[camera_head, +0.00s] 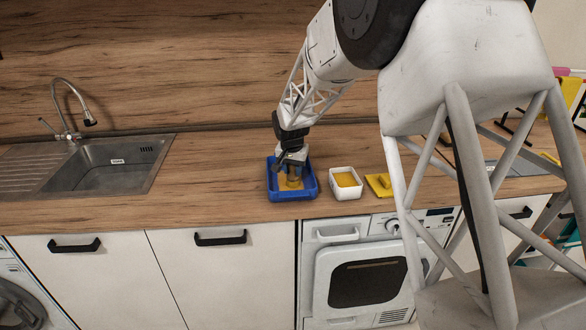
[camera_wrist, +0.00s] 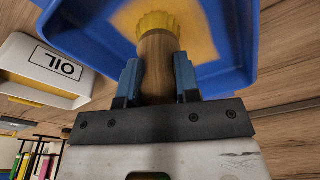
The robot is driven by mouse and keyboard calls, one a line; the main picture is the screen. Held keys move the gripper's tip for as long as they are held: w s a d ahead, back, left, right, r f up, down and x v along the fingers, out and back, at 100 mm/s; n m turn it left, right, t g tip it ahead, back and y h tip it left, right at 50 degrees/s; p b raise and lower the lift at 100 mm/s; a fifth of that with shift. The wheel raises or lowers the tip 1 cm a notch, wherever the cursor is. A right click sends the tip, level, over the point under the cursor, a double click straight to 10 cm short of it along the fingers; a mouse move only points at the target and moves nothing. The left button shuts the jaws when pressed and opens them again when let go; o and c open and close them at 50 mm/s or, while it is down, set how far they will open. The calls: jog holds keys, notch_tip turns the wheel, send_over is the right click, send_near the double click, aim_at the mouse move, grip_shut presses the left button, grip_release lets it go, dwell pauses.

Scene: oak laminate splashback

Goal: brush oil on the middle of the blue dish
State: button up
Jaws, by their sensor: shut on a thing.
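The blue dish (camera_head: 308,191) stands on the wooden counter, with a yellow-orange patch of oil on its floor. The dish also fills the top of the wrist view (camera_wrist: 240,75). My gripper (camera_head: 290,164) is over the dish, shut on the wooden handle of the brush (camera_wrist: 157,62). The brush's yellow head points down at the dish floor, within the oil patch; I cannot tell if it is pressing. A white box of oil (camera_head: 345,191) with yellow contents stands just right of the dish. Its OIL label shows in the wrist view (camera_wrist: 58,69).
A yellow block-like holder (camera_head: 380,185) lies right of the oil box. A sink (camera_head: 110,165) with a tap is at the left. The counter between sink and dish is clear. The counter's front edge is close to the dish.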

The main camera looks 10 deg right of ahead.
jog(key=shift+s, duration=0.85)
jog(key=shift+s, duration=0.25)
jog(key=shift+s, duration=0.75)
jog(key=shift+s, duration=0.1)
dwell(0.4)
jog(key=shift+w, duration=0.2)
jog(key=shift+w, duration=0.85)
jog(key=shift+w, duration=0.1)
jog(key=shift+w, duration=0.95)
jog(key=shift+w, duration=0.3)
